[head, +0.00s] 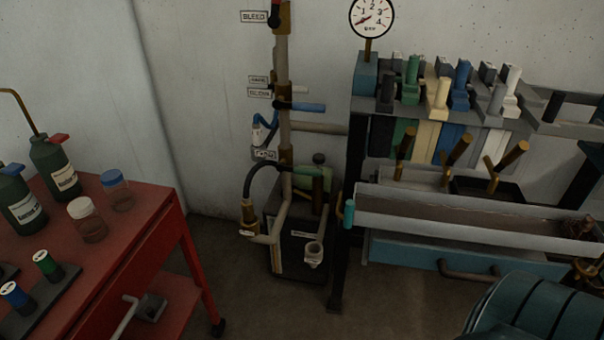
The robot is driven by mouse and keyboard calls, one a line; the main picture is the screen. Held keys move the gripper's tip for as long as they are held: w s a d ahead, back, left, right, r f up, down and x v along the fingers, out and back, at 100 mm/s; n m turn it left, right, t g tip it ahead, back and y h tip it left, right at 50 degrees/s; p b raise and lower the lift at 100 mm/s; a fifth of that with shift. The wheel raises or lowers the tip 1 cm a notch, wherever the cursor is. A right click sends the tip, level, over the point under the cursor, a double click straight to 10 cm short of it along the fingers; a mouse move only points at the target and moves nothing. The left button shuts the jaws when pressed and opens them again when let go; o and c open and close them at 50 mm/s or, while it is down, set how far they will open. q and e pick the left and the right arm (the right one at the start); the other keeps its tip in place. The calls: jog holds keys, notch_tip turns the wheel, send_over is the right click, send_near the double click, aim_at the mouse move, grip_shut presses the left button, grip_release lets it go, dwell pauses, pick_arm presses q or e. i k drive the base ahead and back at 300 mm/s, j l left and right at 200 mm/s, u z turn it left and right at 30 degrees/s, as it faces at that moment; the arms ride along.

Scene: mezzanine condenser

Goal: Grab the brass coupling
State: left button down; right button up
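A brass coupling (248,211) is at the lower end of a curved black hose (258,172). It sits above a pale branch of the vertical pipe, near the middle of the head view. A small white tag is just below it. I cannot tell whether the coupling is joined to the branch or only resting there. Neither of my grippers is in view.
A red cart (120,235) with bottles and jars stands at the left. A dark box-shaped unit (290,243) stands behind the pipe branches. A rack with colored levers and a long trough (450,207) fills the right. Some floor between is bare.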

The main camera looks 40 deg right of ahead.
aim_at(247, 205)
jog(key=i+l+z, duration=0.1)
jog(key=l, duration=0.3)
jog(key=i+l+z, duration=0.1)
jog(key=l, duration=0.35)
jog(key=i+l+z, duration=0.1)
jog(key=l, duration=0.3)
jog(key=i+l, duration=0.15)
jog(key=l, duration=0.25)
jog(key=z, duration=0.05)
